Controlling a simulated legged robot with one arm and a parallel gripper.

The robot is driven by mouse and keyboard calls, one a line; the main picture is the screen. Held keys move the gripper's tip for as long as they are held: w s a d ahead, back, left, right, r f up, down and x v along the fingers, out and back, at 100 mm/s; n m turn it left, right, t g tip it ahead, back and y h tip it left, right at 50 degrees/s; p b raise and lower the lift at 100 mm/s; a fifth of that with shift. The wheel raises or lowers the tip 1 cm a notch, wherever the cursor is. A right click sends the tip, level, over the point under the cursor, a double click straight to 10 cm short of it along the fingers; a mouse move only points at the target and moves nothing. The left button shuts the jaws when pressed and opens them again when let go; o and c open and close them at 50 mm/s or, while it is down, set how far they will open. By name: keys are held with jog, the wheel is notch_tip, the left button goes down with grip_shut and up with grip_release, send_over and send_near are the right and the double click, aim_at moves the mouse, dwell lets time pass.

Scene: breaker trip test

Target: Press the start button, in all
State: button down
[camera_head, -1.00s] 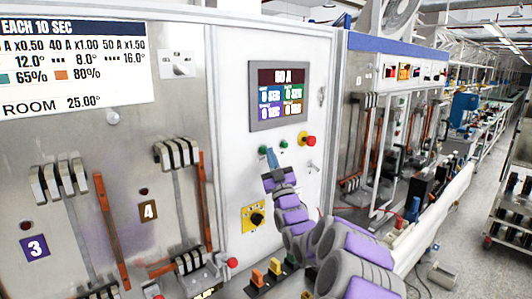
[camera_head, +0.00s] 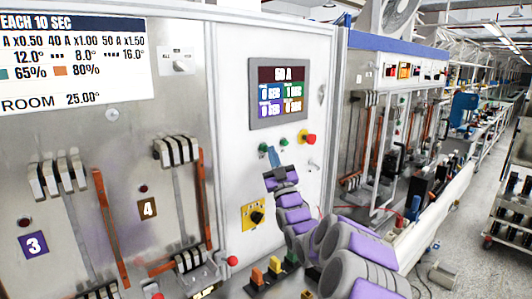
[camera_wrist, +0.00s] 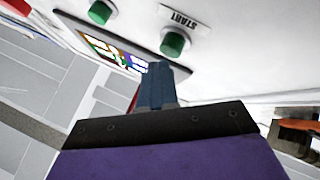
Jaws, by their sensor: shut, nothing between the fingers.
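The start button is a green round button (camera_wrist: 173,44) beside an upside-down START label (camera_wrist: 182,18) in the wrist view. In the head view the green start button (camera_head: 262,148) is at the left of the button row below the display. My gripper (camera_head: 271,153) is shut and empty, its blue fingers just right of and slightly below the button. In the wrist view my gripper's fingertips (camera_wrist: 158,68) are close to the button, slightly to its left. I cannot tell whether they touch it.
The display (camera_head: 280,92) is above the buttons. Another green button (camera_head: 283,142) and a red button (camera_head: 309,138) are to the right. A yellow-plated rotary switch (camera_head: 254,215) is below. Lever breakers (camera_head: 176,152) stand at left. The aisle floor (camera_head: 465,250) at right is open.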

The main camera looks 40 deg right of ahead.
jog(key=shift+s, duration=0.3)
jog(key=s+b, duration=0.3)
jog(key=s, duration=0.2)
jog(key=shift+d, duration=0.2)
dwell(0.9)
